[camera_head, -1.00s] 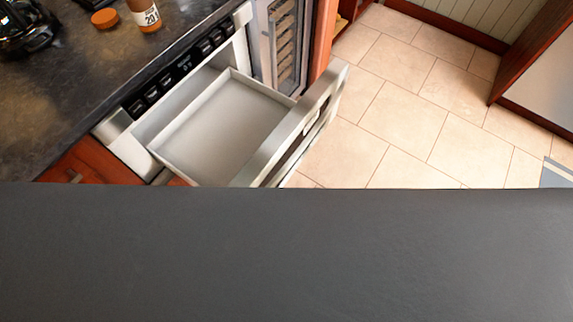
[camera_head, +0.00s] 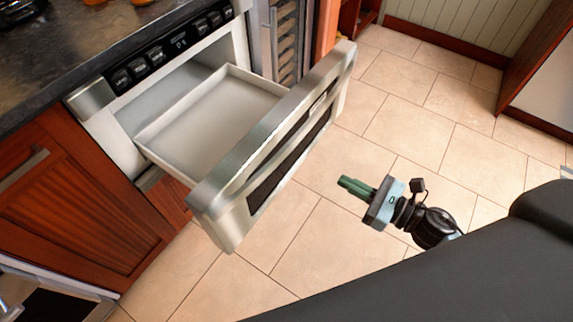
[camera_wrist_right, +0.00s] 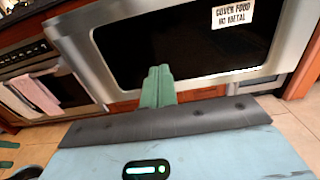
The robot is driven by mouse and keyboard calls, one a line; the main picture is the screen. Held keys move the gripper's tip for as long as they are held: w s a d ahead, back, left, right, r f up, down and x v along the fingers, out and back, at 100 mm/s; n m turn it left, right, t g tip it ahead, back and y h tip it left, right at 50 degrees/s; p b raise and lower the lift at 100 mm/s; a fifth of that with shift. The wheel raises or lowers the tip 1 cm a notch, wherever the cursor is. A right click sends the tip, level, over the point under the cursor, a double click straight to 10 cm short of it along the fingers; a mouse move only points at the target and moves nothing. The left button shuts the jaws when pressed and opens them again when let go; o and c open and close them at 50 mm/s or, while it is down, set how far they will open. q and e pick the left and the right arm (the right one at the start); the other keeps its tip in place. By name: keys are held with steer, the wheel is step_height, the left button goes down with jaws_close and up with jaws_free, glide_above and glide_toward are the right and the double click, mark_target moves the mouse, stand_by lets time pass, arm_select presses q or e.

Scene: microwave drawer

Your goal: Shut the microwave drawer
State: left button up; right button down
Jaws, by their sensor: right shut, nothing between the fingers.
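The microwave drawer (camera_head: 215,125) is pulled well out of its housing below the counter, and its tray looks empty. Its steel front has a dark window panel, which fills the upper part of the right wrist view (camera_wrist_right: 180,50) and bears a label "COVER FOOD NO METAL". My right gripper (camera_head: 345,183) is shut and empty, out in front of the drawer front and apart from it in the head view. Its green fingers (camera_wrist_right: 158,75) point at the front in the wrist view. Green tips at the wrist view's left edge may be my left gripper (camera_wrist_right: 7,155), cut off.
The microwave's control panel (camera_head: 165,55) is above the drawer opening, under the dark counter (camera_head: 70,50). A wooden cabinet (camera_head: 75,200) is to the left. A wine rack (camera_head: 286,40) stands beyond the drawer. The tiled floor (camera_head: 400,120) before it is clear.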

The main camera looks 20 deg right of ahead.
arm_select(q)
steer(key=shift+w+r+p, duration=0.1)
steer(key=shift+r+p, duration=0.75)
steer(key=shift+p, duration=0.15)
arm_select(e)
steer(key=x, duration=1.4)
steer(key=shift+w, duration=0.1)
